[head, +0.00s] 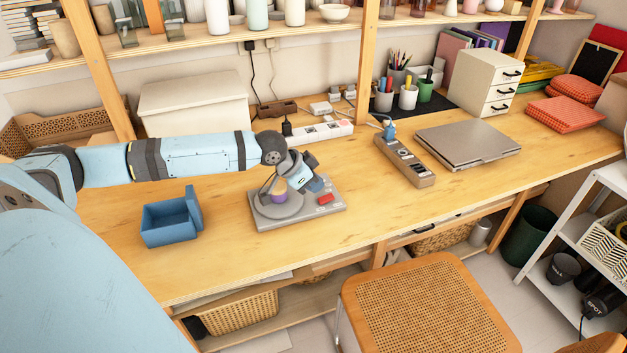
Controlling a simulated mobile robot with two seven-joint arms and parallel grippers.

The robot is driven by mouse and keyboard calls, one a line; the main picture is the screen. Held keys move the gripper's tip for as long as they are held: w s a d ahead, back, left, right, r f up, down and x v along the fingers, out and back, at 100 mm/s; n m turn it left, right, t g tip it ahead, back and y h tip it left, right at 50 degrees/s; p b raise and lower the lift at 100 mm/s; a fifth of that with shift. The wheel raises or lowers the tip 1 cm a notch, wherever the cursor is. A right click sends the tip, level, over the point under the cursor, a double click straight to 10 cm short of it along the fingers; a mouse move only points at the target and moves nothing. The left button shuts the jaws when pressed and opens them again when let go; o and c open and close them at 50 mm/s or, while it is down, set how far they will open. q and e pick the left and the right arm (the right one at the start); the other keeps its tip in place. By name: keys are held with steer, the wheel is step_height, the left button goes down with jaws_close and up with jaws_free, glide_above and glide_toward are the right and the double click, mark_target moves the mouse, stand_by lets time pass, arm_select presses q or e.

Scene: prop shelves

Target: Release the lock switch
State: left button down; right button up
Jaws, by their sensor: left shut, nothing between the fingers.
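A flat grey device (318,211) sits on the wooden table. It has a round grey plate on its left and a red switch (326,199) on its right. A small purple item with a yellow-orange top (279,190) is on the round plate. My left gripper (296,180) is over the device, shut and empty, beside the purple item and left of the red switch. It hides part of the device's back, and I cannot tell whether it touches anything. Which part is the lock switch is not clear; the red one stands out. My right gripper is not in view.
An open blue box (169,221) stands left of the device. A power strip (317,133) and a white box (194,103) are behind. A grey control strip (404,161) and a laptop (467,145) lie to the right. A chair (428,310) stands in front. The table between is clear.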

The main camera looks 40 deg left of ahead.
arm_select(q)
steer(key=s+a+r+p, duration=0.1)
steer(key=s+a+r, duration=0.3)
steer(key=s+r, duration=0.2)
steer(key=shift+s+r, duration=0.2)
steer(key=shift+s, duration=0.6)
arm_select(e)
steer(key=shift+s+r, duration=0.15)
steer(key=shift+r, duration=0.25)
